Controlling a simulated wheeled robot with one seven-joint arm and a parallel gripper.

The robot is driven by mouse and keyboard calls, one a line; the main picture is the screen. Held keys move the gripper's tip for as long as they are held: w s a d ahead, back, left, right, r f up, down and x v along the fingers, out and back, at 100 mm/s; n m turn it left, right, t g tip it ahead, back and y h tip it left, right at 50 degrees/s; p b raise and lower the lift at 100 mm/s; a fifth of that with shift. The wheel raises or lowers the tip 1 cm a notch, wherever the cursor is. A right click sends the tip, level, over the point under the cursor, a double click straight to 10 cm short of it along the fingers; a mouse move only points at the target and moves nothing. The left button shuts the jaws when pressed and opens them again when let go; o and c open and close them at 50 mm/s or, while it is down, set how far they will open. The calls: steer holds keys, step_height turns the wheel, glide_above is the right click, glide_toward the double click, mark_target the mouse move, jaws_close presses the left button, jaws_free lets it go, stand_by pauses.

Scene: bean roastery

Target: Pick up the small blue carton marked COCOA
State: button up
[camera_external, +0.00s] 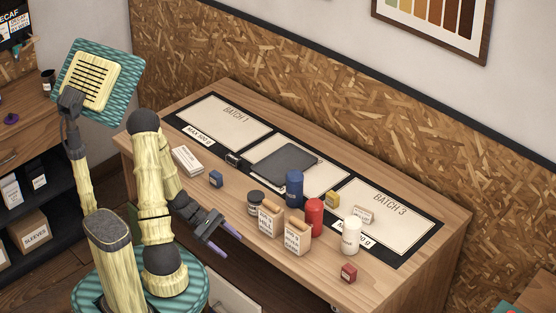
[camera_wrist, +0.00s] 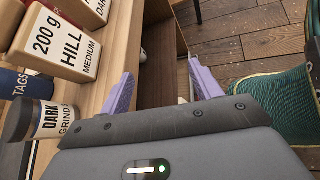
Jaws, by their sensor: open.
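A small blue carton (camera_external: 216,179) stands on the wooden bench near its front edge, left of the middle; its lettering is too small to read. It does not show in the wrist view. My gripper (camera_external: 226,240) is open and empty, in front of the bench and to the right of the carton, apart from it. In the wrist view the two purple fingers of my gripper (camera_wrist: 162,68) are spread with nothing between them, over the bench's front side and the floor.
A dark-lidded jar (camera_external: 255,201), paper bags (camera_external: 297,238), a blue canister (camera_external: 294,186), a red canister (camera_external: 314,216) and a white bottle (camera_external: 351,236) crowd the bench right of the carton. White packets (camera_external: 188,160) lie to its left. A dark flat plate (camera_external: 283,162) lies behind.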

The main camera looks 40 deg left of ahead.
steer(key=w+a+r+n+t, duration=0.3)
steer(key=a+n+t, duration=0.2)
steer(key=n+t+y, duration=0.9)
steer(key=n+y, duration=0.2)
steer(key=n, duration=0.2)
glide_toward(216, 179)
steer(key=s, duration=0.1)
steer(key=s+a, duration=0.1)
steer(key=s, duration=0.2)
steer(key=shift+s+a+r+p, duration=0.1)
steer(key=shift+a+r+p, duration=0.05)
steer(key=shift+r+p, duration=0.25)
steer(key=w+p, duration=0.1)
steer(key=w, duration=1)
steer(key=shift+w, duration=0.25)
steer(key=shift+w+a, duration=0.1)
steer(key=shift+w, duration=0.25)
